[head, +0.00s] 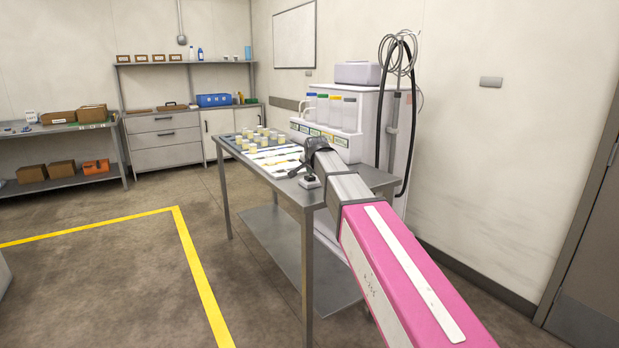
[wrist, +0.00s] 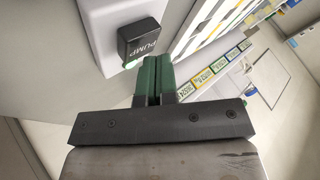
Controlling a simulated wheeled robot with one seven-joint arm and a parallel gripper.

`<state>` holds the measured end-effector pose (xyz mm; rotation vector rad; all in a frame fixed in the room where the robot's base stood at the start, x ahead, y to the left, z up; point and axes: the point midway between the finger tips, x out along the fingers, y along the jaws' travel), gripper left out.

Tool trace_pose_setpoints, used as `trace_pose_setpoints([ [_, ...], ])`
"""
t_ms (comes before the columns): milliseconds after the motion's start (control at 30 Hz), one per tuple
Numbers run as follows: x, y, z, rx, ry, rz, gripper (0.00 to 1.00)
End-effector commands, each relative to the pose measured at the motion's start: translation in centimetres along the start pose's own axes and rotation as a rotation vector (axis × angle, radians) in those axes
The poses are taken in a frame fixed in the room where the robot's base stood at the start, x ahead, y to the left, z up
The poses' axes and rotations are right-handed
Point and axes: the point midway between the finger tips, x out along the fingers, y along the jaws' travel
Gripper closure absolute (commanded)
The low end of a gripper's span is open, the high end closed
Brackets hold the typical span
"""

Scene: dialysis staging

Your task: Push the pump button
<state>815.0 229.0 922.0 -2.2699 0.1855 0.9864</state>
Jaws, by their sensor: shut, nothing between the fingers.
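The pump button is a black block labelled PUMP (wrist: 141,40) on a pale grey box (wrist: 95,30) in the wrist view. A small green glow shows at its lower edge. In the head view a small white box with a dark top (head: 310,182) stands on the metal table (head: 312,198), close to my gripper (head: 294,173). In the wrist view the green fingertips of my gripper (wrist: 156,60) are together and empty, just below and right of the button. I cannot tell whether they touch it.
Lidded cups (head: 259,139) and pale strips lie on the table's left part. A white machine (head: 368,110) with coloured-cap bottles and hanging tubing stands behind the table. A row of labels (wrist: 205,77) shows in the wrist view. The floor left of the table is clear.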

Motion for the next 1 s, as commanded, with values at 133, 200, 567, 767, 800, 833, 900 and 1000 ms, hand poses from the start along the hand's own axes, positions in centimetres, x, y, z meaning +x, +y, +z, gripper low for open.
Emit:
trace_pose_setpoints([
  [133, -0.5, -0.4, -0.4, 0.000, 0.000, 0.000, 1.00],
  [200, -0.7, -0.6, -0.6, 0.000, -0.001, 0.000, 1.00],
  [567, -0.9, -0.7, -0.7, 0.000, -0.001, 0.000, 1.00],
  [767, -1.5, -1.2, -1.2, 0.000, 0.001, -0.001, 1.00],
  [800, -1.8, -1.4, -1.4, 0.000, 0.001, -0.001, 1.00],
  [833, -2.0, -1.5, -1.5, 0.000, 0.001, -0.002, 1.00],
  [900, -2.4, -1.8, -1.8, 0.000, 0.001, -0.001, 1.00],
  [1000, -3.0, -2.2, -2.2, 0.000, 0.000, 0.000, 1.00],
])
